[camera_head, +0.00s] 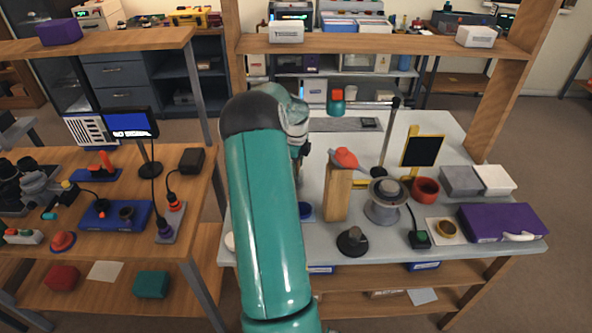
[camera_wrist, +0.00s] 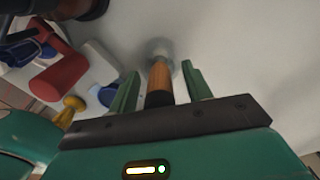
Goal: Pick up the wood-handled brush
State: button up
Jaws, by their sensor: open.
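The wood-handled brush (camera_wrist: 159,77) shows in the wrist view, with an orange-brown wooden handle, a dark lower end and a pale, blurred round tip. It lies or stands over a light grey worktop; which one I cannot tell. My gripper (camera_wrist: 161,72) is open, its two green fingers on either side of the handle. A gap shows between the handle and the right finger; the left finger is closer. In the head view my own teal arm covers the middle of the bench, and neither the gripper nor the brush can be made out.
Left of the brush in the wrist view are a red cylinder (camera_wrist: 62,74) and a yellow knobbed piece (camera_wrist: 72,106). In the head view, a wooden block (camera_head: 338,197), a grey spool-shaped part (camera_head: 386,205) and a purple case (camera_head: 501,222) stand right of my arm. A shelf (camera_head: 390,44) spans the back.

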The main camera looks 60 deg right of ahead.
jog(key=shift+c, duration=0.4)
grip_shut()
jog(key=shift+r, duration=0.1)
